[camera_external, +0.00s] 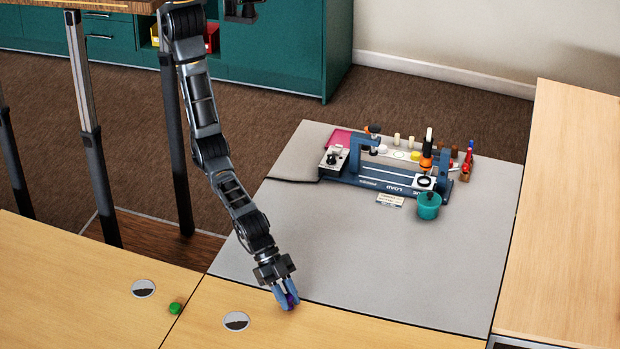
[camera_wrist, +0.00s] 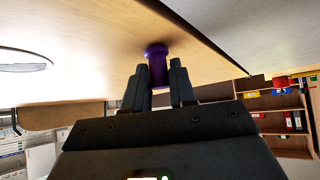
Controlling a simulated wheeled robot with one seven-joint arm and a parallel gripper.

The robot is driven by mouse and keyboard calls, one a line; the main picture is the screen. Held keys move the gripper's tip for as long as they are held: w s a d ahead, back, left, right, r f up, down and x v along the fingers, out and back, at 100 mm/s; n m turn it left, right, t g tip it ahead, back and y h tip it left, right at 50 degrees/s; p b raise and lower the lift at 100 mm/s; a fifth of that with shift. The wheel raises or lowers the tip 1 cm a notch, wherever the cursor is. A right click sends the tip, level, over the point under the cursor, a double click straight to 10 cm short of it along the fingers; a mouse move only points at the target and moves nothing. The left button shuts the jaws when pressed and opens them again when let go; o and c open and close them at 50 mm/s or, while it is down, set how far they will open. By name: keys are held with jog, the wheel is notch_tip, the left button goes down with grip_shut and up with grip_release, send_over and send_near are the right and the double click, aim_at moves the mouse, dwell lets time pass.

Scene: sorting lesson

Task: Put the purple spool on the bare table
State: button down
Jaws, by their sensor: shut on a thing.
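The purple spool (camera_external: 292,300) is at the tips of my gripper (camera_external: 286,293), over the light wooden table (camera_external: 330,330) near the edge of the grey surface. It is mostly hidden by the fingers in the external view. In the wrist view the spool (camera_wrist: 157,66) stands out between the two fingers of my gripper (camera_wrist: 160,80), which are shut on it. Its flanged far end is against or very close to the wood; I cannot tell if it touches.
A small green object (camera_external: 175,308) lies on the wood to the left, between two round table inserts (camera_external: 236,321) (camera_external: 143,288). A blue device (camera_external: 385,180) with small parts and a teal cup (camera_external: 429,206) stand on the grey surface (camera_external: 430,270). Wood to the right is clear.

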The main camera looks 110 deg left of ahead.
jog(key=shift+f, duration=0.2)
jog(key=c, duration=0.9)
grip_release()
jog(key=shift+r, duration=0.15)
jog(key=shift+s+r, duration=0.1)
jog(key=shift+r, duration=0.05)
jog(key=p+v, duration=0.1)
jog(key=v, duration=1)
jog(key=shift+s+a+r, duration=0.25)
